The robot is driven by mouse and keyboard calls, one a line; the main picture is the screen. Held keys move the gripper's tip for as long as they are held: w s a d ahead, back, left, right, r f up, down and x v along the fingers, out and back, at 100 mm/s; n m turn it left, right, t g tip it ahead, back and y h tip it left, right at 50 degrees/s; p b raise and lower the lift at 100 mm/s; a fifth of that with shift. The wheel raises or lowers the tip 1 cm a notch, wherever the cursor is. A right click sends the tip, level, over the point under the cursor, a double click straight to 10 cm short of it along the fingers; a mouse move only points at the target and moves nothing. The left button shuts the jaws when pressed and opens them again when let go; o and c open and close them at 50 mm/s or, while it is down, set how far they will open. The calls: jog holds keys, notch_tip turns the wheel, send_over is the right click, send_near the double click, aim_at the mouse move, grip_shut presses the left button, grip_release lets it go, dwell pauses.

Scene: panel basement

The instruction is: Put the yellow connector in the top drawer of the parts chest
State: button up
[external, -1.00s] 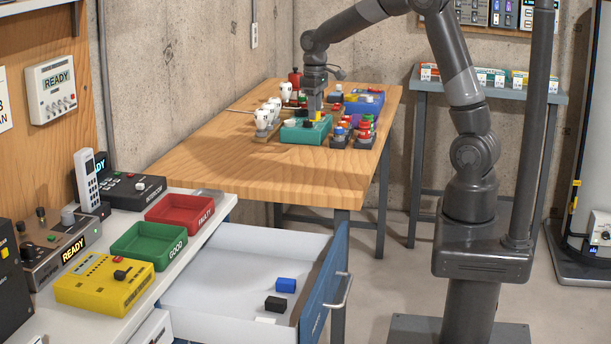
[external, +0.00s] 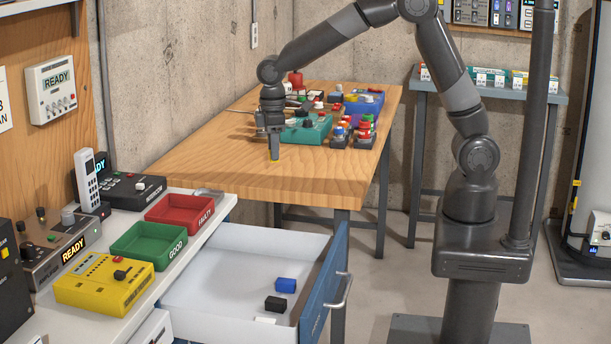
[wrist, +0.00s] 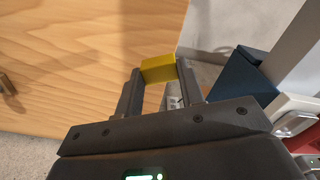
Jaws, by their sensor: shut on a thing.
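The yellow connector (wrist: 158,69) is held between the two fingers of my gripper (wrist: 162,82) in the wrist view. In the external view my gripper (external: 274,150) is above the front left part of the wooden table, with a small bit of yellow (external: 275,155) at its fingertips. The top drawer (external: 240,262) of the parts chest is pulled out, below and in front of the table. A blue connector (external: 285,285), a black connector (external: 275,304) and a white one (external: 265,320) lie inside it. The drawer front (external: 328,280) is blue with a handle.
The wooden table (external: 230,175) carries a teal box (external: 306,130) and several switches and buttons at the back. A red tray (external: 180,213), a green tray (external: 148,246) and a yellow device (external: 104,285) stand on the white bench beside the drawer. The drawer's left part is bare.

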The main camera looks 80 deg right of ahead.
jog(key=s+a+f+n, duration=0.1)
jog(key=s+a+n, duration=0.15)
jog(key=a, duration=0.75)
jog(key=s+a+f+n, duration=0.2)
jog(key=s+a, duration=0.1)
jog(key=a, duration=0.6)
jog(key=n, duration=0.4)
send_near(295, 272)
notch_tip(295, 272, down, 6)
jog(key=shift+r, duration=0.1)
jog(key=o, duration=1)
jog(key=shift+f, duration=0.2)
jog(key=shift+c, duration=0.2)
jog(key=shift+r, duration=0.1)
